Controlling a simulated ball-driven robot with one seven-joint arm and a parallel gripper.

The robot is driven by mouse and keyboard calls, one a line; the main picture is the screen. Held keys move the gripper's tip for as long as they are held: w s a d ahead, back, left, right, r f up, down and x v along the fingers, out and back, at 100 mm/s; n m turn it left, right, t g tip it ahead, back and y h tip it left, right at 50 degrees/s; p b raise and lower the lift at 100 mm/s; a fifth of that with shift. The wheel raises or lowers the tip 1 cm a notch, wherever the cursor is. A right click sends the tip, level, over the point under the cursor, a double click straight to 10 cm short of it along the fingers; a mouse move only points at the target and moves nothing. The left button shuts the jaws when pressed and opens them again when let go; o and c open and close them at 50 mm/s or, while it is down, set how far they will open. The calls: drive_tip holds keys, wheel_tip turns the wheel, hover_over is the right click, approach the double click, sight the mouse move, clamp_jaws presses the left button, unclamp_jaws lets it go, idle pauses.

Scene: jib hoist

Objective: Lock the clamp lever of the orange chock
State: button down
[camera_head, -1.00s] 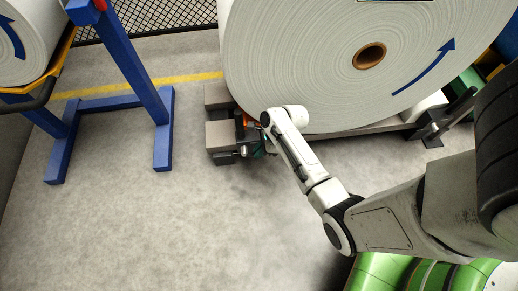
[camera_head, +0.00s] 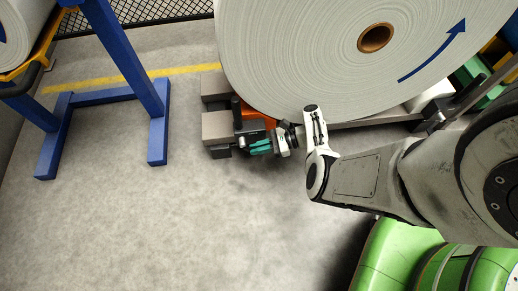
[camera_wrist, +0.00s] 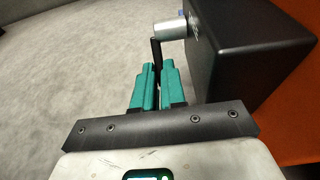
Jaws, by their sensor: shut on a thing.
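The orange chock (camera_head: 262,114) sits under the left side of the big white roll, partly hidden by the dark clamp parts and my gripper. In the wrist view its orange face (camera_wrist: 292,115) fills the right edge, with a black clamp block (camera_wrist: 252,48) in front. A silver hub (camera_wrist: 172,28) sticks out of the block's left side. The thin black clamp lever (camera_wrist: 155,52) hangs down from it. My gripper (camera_wrist: 153,68) has its teal fingers shut on the lever's lower end. In the head view the gripper (camera_head: 256,147) is beside the chock, and the lever is hard to make out.
The white roll (camera_head: 300,60) with its brown core stands close behind my gripper. Grey blocks (camera_head: 217,127) are left of the chock. A blue stand (camera_head: 157,130) is farther left. The grey floor (camera_head: 200,230) in front is clear.

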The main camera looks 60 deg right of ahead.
drive_tip(key=shift+w+f+t+y+b, duration=0.15)
drive_tip(key=shift+f+t+y+b, duration=0.15)
drive_tip(key=shift+t+b, duration=0.1)
drive_tip(key=shift+f, duration=0.1)
idle(0.4)
drive_tip(key=c, duration=1.2)
unclamp_jaws()
drive_tip(key=shift+a, duration=0.1)
drive_tip(key=v, duration=1)
drive_tip(key=shift+s+d+f, duration=0.2)
drive_tip(key=shift+s+d, duration=0.1)
drive_tip(key=shift+o, duration=0.4)
